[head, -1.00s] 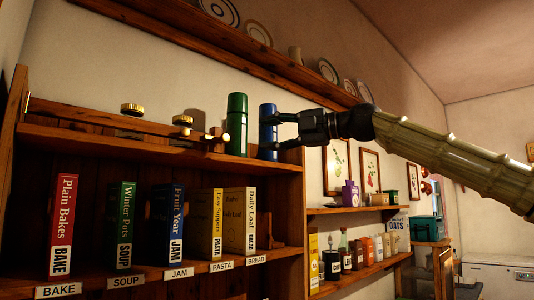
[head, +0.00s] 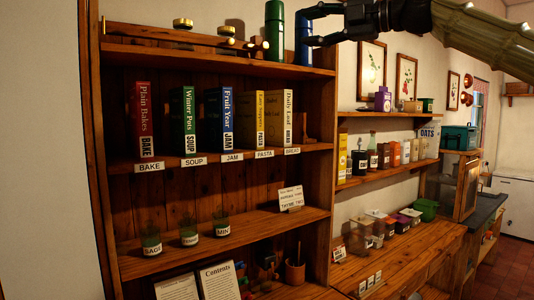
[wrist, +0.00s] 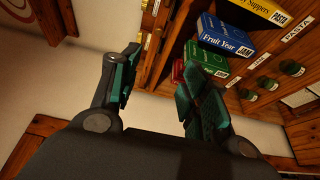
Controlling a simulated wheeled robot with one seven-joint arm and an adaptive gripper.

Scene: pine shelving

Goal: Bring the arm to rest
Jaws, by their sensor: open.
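My gripper (head: 314,27) shows at the top of the head view, beside the blue flask (head: 304,46) on top of the shelf unit. Its two fingers overlap the flask's edge in that view. In the wrist view my gripper (wrist: 160,75) has its fingers spread with nothing between them, so it is open and empty. The green flask (head: 275,35) stands just left of the blue one. My arm reaches in from the upper right, partly cut off by the picture's top edge.
The shelf unit (head: 230,54) holds labelled books, including the blue jam book (head: 225,118), with small jars (head: 222,222) below. A brass-fitted wooden rail (head: 165,35) lies on its top. Framed pictures (head: 371,72) hang right, above a lower shelf (head: 385,177) of containers.

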